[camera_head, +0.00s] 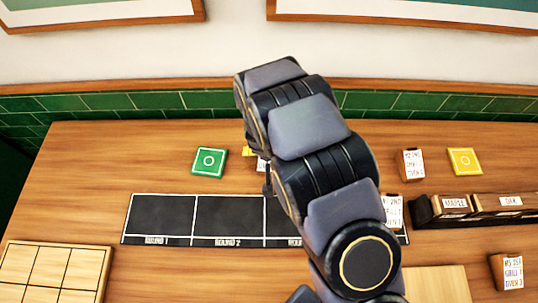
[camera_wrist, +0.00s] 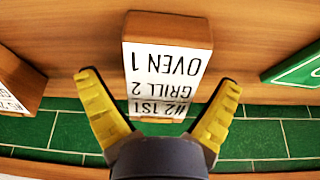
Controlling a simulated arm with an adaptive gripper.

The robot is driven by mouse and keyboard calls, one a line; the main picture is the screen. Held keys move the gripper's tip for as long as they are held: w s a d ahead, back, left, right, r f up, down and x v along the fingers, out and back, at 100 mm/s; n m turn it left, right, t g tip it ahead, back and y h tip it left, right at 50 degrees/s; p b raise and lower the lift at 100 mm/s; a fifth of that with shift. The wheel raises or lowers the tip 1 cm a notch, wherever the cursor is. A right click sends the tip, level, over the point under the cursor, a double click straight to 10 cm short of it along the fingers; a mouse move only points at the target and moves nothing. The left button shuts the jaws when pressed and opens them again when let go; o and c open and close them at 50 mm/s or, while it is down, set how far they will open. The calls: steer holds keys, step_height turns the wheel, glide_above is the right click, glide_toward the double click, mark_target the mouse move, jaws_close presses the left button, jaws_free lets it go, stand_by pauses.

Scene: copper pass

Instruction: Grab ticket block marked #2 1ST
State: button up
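The ticket block marked #2 1ST (camera_wrist: 165,55) is a wooden block with a white label. The label shows upside down in the wrist view and reads #2 1ST, GRILL 2, OVEN 1. My gripper (camera_wrist: 157,80) is open, with one yellow finger on each side of the block's label end. I see gaps between the fingers and the block. In the head view my arm hides most of the block; a bit of white label (camera_head: 262,165) shows beside a yellow fingertip.
Another labelled block (camera_wrist: 18,85) is at the wrist view's left. A green tile (camera_head: 209,161) lies left of my gripper. The black round board (camera_head: 160,215) lies in front. Blocks (camera_head: 410,163), a yellow tile (camera_head: 464,161) and a dark rack (camera_head: 425,212) are right. A wooden grid (camera_head: 50,270) is front left.

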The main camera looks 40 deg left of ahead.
steer(key=c, duration=1.1)
steer(key=shift+r, duration=0.1)
